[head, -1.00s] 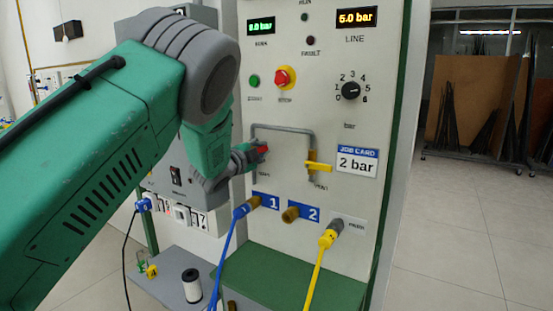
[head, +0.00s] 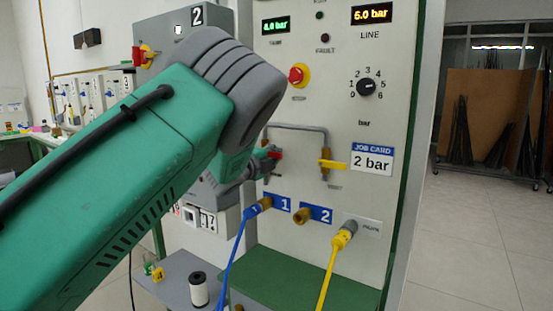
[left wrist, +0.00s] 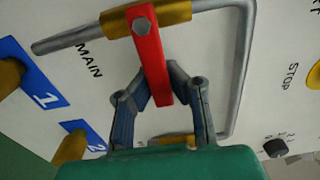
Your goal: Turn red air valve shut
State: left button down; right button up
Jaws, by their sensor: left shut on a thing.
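The red valve handle (head: 277,155) is on the grey pipe above the blue 1 label in the head view, mostly behind my gripper. In the left wrist view the red handle (left wrist: 148,52) lies crosswise to the pipe (left wrist: 85,35) at the brass valve body (left wrist: 160,17), beside the word MAIN. My left gripper (left wrist: 160,88) is shut on the free end of the red handle. In the head view my left gripper (head: 268,156) reaches the panel from the left. My right gripper is not in view.
A yellow valve handle (head: 332,165) sits to the right on the same pipe loop. A red stop button (head: 298,75) and black dial (head: 367,87) are above. Blue (head: 238,245) and yellow (head: 328,270) hoses hang below. A white spool (head: 199,290) stands on the shelf.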

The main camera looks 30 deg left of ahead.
pick_arm(q)
jog(key=shift+s+d+f, duration=0.1)
jog(key=shift+f, duration=0.55)
jog(key=c, duration=1.8)
grip_release()
jog(key=shift+c, duration=0.2)
jog(key=o, duration=0.4)
jog(key=shift+s+r, duration=0.15)
jog(key=shift+r, duration=0.05)
jog(key=shift+c, duration=0.2)
jog(key=shift+r, duration=0.25)
jog(key=s, duration=1.2)
jog(key=shift+f, duration=0.1)
